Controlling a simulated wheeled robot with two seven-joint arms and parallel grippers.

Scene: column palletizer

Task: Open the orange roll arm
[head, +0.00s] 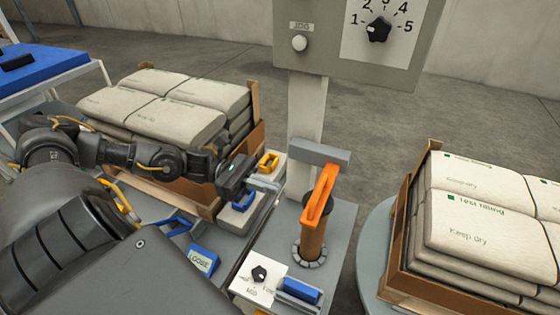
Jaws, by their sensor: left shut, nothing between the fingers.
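The orange roll arm (320,193) is a slotted orange lever. It stands tilted against a brown roll (313,240), below a grey block (319,152) on the white post. My left gripper (273,186) is shut and empty. It is to the left of the orange arm, close to a yellow handle and a blue-topped block, and apart from the orange arm. Whether it touches the parts beside it I cannot tell. My right gripper is not in view.
A control panel (345,40) with a numbered knob is above. Bag stacks stand in a left crate (262,135) and a right crate (399,222). A small knob box (259,277) and blue block (300,289) sit in front. A blue LOOSE label (202,261) is lower left.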

